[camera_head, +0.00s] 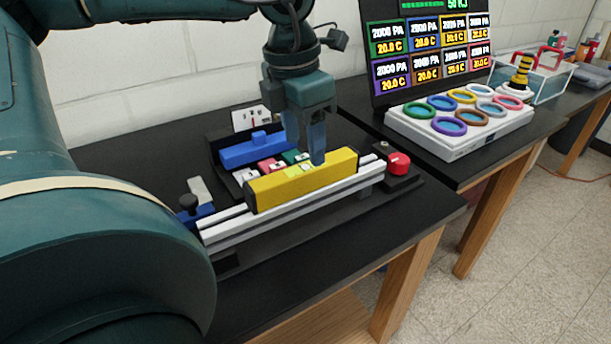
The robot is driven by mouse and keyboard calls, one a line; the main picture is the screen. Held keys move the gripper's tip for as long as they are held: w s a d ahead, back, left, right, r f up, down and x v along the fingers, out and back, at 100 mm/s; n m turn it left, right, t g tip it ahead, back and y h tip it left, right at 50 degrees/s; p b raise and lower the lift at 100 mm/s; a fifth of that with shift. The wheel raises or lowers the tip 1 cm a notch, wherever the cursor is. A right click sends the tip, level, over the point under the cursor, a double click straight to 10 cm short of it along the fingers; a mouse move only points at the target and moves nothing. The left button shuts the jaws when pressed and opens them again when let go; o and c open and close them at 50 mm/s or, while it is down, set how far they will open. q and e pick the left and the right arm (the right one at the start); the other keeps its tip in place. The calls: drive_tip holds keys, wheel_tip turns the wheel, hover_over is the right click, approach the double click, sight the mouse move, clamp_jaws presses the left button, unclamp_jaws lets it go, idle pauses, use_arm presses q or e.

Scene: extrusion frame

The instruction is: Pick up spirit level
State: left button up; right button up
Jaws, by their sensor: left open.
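The spirit level (277,186) is a yellow bar with dark ends and a pale green vial window near its middle. It rests on a light grey aluminium extrusion frame (300,207) on the black table. My left gripper (308,150) comes down from above at the level's right half. Its blue-grey fingers are open, with one tip in front of the yellow bar's upper edge and the other just behind it. I cannot tell whether they touch the level. My right gripper is not in view.
A black tray behind the level holds a blue block (252,151) and small coloured pieces. A red knob (398,163) sits at the frame's right end, a blue clamp with black knob (189,204) at its left. A white multi-ring device (460,122) and display (430,50) stand on the right-hand table.

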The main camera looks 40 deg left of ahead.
sight(305, 167)
use_arm(q)
drive_tip(key=shift+w+f, duration=0.15)
drive_tip(key=shift+f, duration=1.4)
drive_tip(key=shift+w+f, duration=0.1)
drive_tip(key=shift+f, duration=1.4)
drive_tip(key=shift+c, duration=0.4)
drive_tip(key=c, duration=1.1)
